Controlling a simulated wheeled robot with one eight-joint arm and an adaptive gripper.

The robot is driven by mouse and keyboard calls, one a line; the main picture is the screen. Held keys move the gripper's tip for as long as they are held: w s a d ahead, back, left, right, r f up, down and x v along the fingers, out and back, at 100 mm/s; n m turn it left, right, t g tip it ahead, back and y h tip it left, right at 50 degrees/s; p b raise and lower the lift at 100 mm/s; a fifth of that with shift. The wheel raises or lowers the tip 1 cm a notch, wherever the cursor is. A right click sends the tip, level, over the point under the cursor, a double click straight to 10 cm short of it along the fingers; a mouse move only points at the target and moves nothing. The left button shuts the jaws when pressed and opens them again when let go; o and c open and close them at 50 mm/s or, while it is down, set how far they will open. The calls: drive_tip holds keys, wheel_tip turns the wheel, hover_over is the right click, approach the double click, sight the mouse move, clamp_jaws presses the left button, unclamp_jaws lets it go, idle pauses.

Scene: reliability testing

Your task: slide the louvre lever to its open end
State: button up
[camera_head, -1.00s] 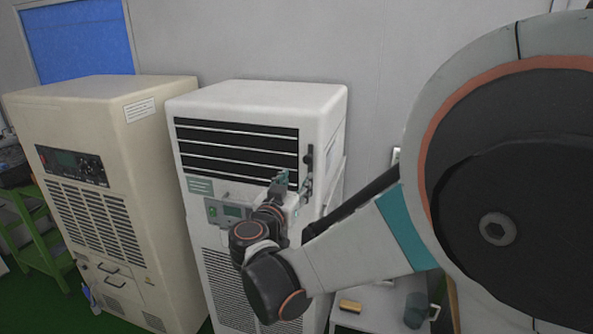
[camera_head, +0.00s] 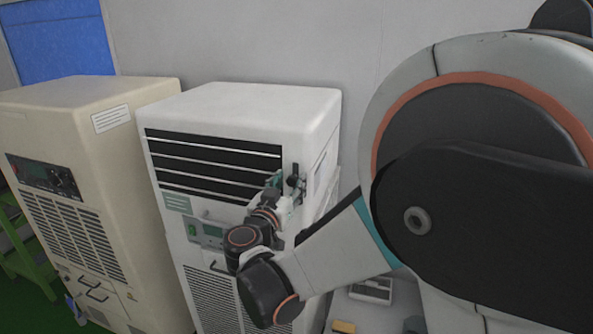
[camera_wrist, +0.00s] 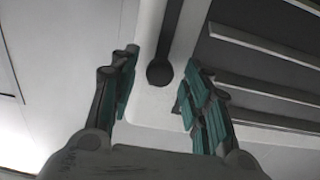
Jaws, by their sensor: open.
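The louvre lever shows as a dark rounded knob (camera_wrist: 159,73) on a dark bar or slot in the wrist view. It lies on the white panel beside the slatted louvre grille (camera_wrist: 265,75). In the head view the lever (camera_head: 294,169) is a small dark upright piece right of the grille (camera_head: 215,165) on the white cabinet (camera_head: 235,103). My gripper (camera_wrist: 161,66) is open, its green-padded fingers on either side of the knob with gaps showing on both sides. In the head view my gripper (camera_head: 285,182) is at the lever and partly hides it.
A beige cabinet (camera_head: 85,108) stands left of the white one. A green display panel (camera_head: 206,232) and a handle are below the grille. A low surface with a yellow-brown block (camera_head: 343,326) is at the lower right. My arm covers much of the right side.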

drive_tip(key=shift+w+d, duration=0.15)
drive_tip(key=shift+w, duration=0.15)
drive_tip(key=shift+s, duration=0.1)
clamp_jaws()
drive_tip(key=shift+r, duration=0.6)
unclamp_jaws()
